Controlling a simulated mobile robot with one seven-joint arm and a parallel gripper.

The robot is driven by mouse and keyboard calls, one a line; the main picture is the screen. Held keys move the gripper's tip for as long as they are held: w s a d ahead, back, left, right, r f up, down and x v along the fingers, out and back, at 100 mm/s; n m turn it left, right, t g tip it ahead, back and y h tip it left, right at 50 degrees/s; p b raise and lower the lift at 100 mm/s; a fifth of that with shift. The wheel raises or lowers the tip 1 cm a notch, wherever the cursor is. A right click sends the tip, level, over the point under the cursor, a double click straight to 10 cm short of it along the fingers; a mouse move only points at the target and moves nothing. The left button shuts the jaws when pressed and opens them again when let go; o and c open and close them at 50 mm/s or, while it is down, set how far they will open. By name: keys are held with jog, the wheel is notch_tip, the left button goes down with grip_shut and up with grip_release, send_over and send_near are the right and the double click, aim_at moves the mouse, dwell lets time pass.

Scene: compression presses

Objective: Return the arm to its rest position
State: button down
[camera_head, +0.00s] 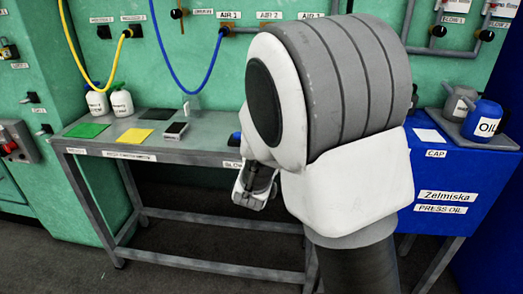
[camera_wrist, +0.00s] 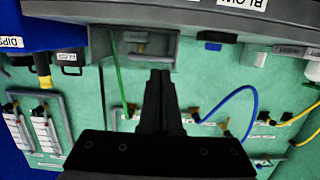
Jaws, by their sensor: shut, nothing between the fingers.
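My arm, large with white and grey links, fills the middle of the head view in front of the table's right end. A small grey and white part near its far end shows beside the table's front edge; the fingertips cannot be made out there. In the wrist view my gripper (camera_wrist: 160,78) has its black fingers together with nothing between them. The fingers appear in front of the green wall, with a grey bracket or frame (camera_wrist: 105,50) behind them.
A grey metal table (camera_head: 208,150) holds two white bottles (camera_head: 122,103), green (camera_head: 87,131) and yellow (camera_head: 135,135) pads and a small dark box (camera_head: 176,129). A blue cabinet (camera_head: 437,170) with oil cans (camera_head: 484,122) stands at right. Yellow and blue hoses (camera_head: 190,92) hang from the wall.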

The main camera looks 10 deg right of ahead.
jog(key=s+a+r+n+g+y+p, duration=0.1)
jog(key=s+a+r+g+y, duration=0.2)
jog(key=s, duration=0.6)
jog(key=s+a+r+n+g+y+p, duration=0.15)
jog(key=s+r+y, duration=0.3)
jog(key=s, duration=0.45)
jog(key=s+d+g+h, duration=0.2)
jog(key=s+d+g, duration=0.15)
jog(key=s, duration=0.45)
jog(key=s+d+g+h, duration=0.1)
jog(key=s+d+g, duration=0.1)
jog(key=s+d, duration=0.45)
notch_tip(320, 180, up, 20)
jog(key=s+a+p, duration=0.1)
jog(key=a+p, duration=0.1)
jog(key=p, duration=1.7)
jog(key=shift+s+a+n+p, duration=0.15)
jog(key=shift+s+n+p, duration=0.05)
jog(key=shift+n+p, duration=0.2)
